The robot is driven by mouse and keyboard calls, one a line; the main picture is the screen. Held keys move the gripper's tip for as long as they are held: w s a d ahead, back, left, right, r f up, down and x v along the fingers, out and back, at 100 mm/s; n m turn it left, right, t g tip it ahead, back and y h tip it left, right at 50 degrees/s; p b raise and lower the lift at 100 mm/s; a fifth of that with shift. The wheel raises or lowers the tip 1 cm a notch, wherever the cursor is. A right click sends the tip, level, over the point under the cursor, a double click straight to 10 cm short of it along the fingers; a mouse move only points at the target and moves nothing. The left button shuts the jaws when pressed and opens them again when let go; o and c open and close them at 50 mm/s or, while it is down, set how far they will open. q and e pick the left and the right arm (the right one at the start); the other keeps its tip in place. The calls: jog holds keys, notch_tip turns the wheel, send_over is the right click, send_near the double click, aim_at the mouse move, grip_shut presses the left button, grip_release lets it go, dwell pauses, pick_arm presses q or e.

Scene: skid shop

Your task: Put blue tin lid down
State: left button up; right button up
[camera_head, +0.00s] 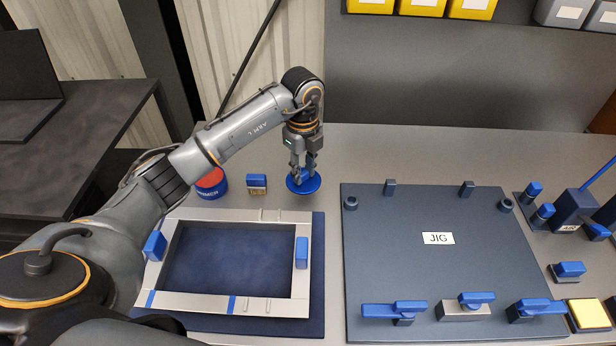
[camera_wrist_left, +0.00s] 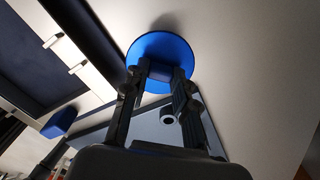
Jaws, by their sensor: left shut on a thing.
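The blue tin lid (camera_head: 304,184) is a round blue disc with a raised grip on top. My left gripper (camera_head: 303,172) points down and is shut on that grip, at the back of the bench, right of a small blue-topped block. The lid also shows in the left wrist view (camera_wrist_left: 160,48), with the fingers of the left gripper (camera_wrist_left: 160,78) around its grip. I cannot tell whether the lid touches the bench or hangs just above it. My right gripper is not in view.
A tin (camera_head: 212,184) with a red top and blue side stands left of the small block (camera_head: 257,184). A grey frame (camera_head: 205,299) with blue clamps lies in front. The JIG plate (camera_head: 400,260) lies to the right. Bare bench (camera_head: 375,155) lies right of the lid.

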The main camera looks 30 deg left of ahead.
aim_at(307, 180)
pick_arm(q)
jog(key=shift+w+f, duration=0.65)
jog(key=shift+f, duration=0.1)
jog(key=shift+w+f, duration=0.3)
jog(key=shift+f, duration=0.15)
notch_tip(307, 180, down, 3)
jog(key=shift+r+p, duration=0.1)
jog(key=shift+p, duration=0.45)
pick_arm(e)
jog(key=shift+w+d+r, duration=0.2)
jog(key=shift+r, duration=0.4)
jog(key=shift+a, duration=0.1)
pick_arm(q)
jog(key=shift+f, duration=0.25)
jog(key=o, duration=0.9)
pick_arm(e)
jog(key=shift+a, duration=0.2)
pick_arm(q)
jog(key=shift+o, duration=0.2)
jog(key=shift+r, duration=0.1)
